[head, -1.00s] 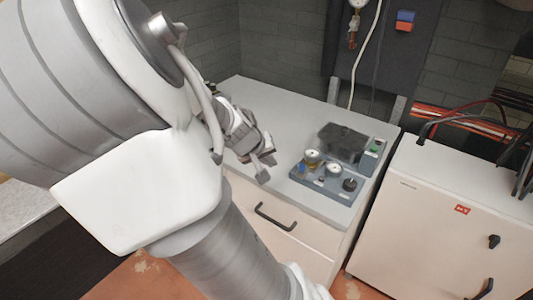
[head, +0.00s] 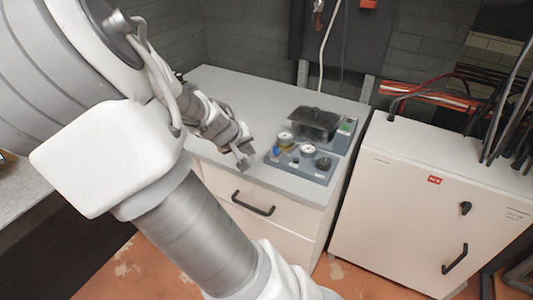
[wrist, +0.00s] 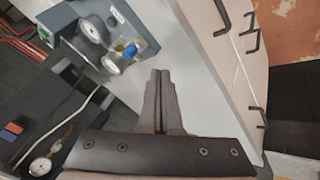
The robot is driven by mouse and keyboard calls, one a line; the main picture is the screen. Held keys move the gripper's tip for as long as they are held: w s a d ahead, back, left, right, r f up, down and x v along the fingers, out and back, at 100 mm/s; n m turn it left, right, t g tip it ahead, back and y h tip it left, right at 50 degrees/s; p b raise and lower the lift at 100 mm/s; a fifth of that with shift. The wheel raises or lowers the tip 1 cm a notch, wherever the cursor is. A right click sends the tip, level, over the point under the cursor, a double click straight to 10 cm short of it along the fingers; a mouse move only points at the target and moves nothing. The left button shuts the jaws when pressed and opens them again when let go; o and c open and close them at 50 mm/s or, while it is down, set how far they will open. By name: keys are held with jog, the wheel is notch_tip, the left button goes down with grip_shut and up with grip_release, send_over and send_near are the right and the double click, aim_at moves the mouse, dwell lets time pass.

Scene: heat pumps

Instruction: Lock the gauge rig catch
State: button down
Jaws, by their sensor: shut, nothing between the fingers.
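The gauge rig (head: 322,172) is a low blue-grey panel on the light counter, with two round gauges (head: 308,151), a dark knob, a blue-topped fitting (head: 276,150) and a dark lidded box (head: 314,123) behind them. In the wrist view the rig (wrist: 128,14) shows at upper left, with a gauge (wrist: 92,30) and the blue part (wrist: 131,50). I cannot tell which part is the catch. My gripper (head: 243,163) is left of the rig, apart from it. In the wrist view its fingers (wrist: 160,74) are together and empty, over the counter beside the rig.
The counter top (head: 225,85) is clear behind my gripper. A drawer with a black handle (head: 253,203) is below. A white cabinet (head: 430,210) stands at right, with cables above. A hanging gauge (wrist: 41,166) shows at lower left in the wrist view.

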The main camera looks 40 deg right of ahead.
aim_at(277, 149)
jog(key=b+x, duration=0.1)
jog(key=x, duration=0.3)
jog(key=shift+d+f, duration=0.2)
jog(key=shift+f, duration=0.15)
jog(key=shift+d+b, duration=0.35)
jog(key=shift+d, duration=0.65)
jog(key=shift+s+d, duration=0.3)
jog(key=shift+d, duration=0.65)
jog(key=shift+d, duration=0.15)
